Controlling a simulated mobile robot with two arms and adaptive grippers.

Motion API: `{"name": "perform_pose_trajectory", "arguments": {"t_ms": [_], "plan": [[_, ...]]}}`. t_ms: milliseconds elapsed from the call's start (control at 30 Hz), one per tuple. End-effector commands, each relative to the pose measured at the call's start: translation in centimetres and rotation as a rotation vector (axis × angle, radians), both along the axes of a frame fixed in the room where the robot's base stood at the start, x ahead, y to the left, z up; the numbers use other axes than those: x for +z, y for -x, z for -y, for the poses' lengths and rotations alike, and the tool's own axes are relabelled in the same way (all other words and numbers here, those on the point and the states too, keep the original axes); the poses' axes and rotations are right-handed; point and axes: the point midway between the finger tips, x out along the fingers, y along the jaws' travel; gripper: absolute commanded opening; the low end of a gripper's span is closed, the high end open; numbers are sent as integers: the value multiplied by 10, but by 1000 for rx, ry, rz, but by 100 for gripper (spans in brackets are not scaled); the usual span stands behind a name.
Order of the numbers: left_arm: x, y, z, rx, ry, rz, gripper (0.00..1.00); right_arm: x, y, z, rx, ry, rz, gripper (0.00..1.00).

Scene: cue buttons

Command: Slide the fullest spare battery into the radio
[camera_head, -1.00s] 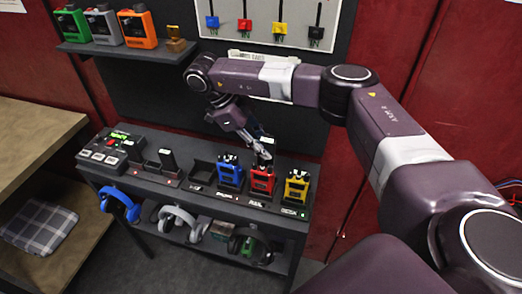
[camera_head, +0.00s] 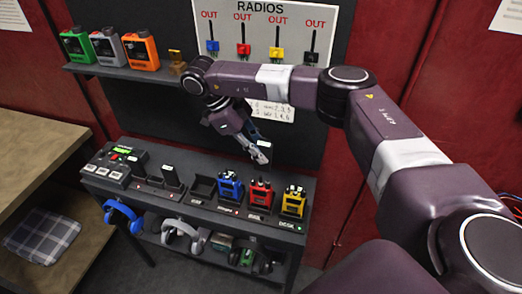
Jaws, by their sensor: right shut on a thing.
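My right gripper (camera_head: 254,147) is shut on a dark battery (camera_head: 264,153) with a pale top and holds it above the red radio (camera_head: 261,194). A gap shows between the battery and the radio. The blue radio (camera_head: 229,186) stands left of the red one and the yellow radio (camera_head: 293,202) right of it, all upright on the dark bench. Two dark upright batteries, one at the left (camera_head: 138,163) and one beside it (camera_head: 172,176), stand in slots. Their charge levels are too small to read. My left gripper is not in view.
A unit with a green display (camera_head: 120,151) sits at the bench's left end. An empty dark tray (camera_head: 203,188) lies left of the blue radio. Headphones (camera_head: 122,215) hang along the front. A shelf (camera_head: 125,72) and a radios board (camera_head: 265,35) are behind.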

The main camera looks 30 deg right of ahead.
Motion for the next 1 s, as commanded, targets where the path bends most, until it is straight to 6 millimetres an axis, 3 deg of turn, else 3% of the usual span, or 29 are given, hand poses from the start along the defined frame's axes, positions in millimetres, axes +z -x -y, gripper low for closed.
{"name": "perform_pose_trajectory", "arguments": {"t_ms": [533,1000], "plan": [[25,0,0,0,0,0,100,35,0,0,0,0,0,0],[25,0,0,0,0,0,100,36,0,0,-1,-1,-1,0]]}}
